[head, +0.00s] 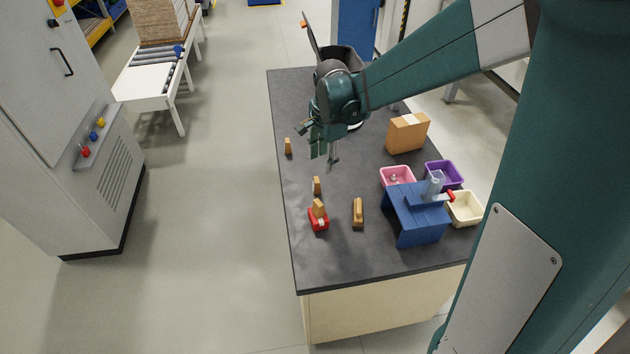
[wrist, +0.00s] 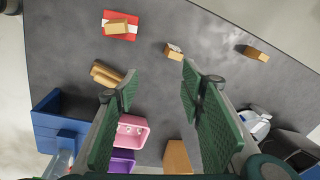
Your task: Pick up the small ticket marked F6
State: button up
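No marking F6 can be read in either view. Small wooden blocks stand on the dark table (head: 345,270). The middle block (head: 316,186) shows in the wrist view (wrist: 173,51) with a pale, faintly marked face that may be a ticket. Another block (head: 319,206) is on a red base (head: 318,224) with a white patch on it; the base also shows in the wrist view (wrist: 124,38). A third block (head: 288,146) stands farther back. My gripper (head: 326,152) is above the table, fingers apart and empty; in the wrist view (wrist: 160,88) bare table lies between them.
A wooden piece (head: 357,213) lies right of the red base. A blue stand (head: 417,220) is at the right, with pink (head: 397,176), purple (head: 444,172) and cream (head: 466,209) bins around it. A cardboard box (head: 408,133) stands behind. The table's front left is clear.

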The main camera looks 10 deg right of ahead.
aim_at(316, 180)
jog(key=w+f+m, duration=0.1)
jog(key=f, duration=0.2)
jog(key=w+a+f+m+g, duration=0.1)
jog(key=w+f, duration=0.1)
jog(key=f, duration=0.2)
jog(key=w+a+f+m, duration=0.1)
jog(key=w+f, duration=0.1)
jog(key=f, duration=0.1)
jog(key=shift+w+f+m, duration=0.15)
jog(key=shift+w+m, duration=0.1)
jog(key=shift+m, duration=0.05)
jog(key=shift+f, duration=0.1)
jog(key=shift+f+b, duration=0.4)
jog(key=shift+f, duration=0.9)
jog(key=shift+d+f+b, duration=0.15)
jog(key=shift+f+b, duration=0.15)
jog(key=shift+f, duration=2.3)
jog(key=shift+c, duration=0.2)
jog(key=c, duration=0.8)
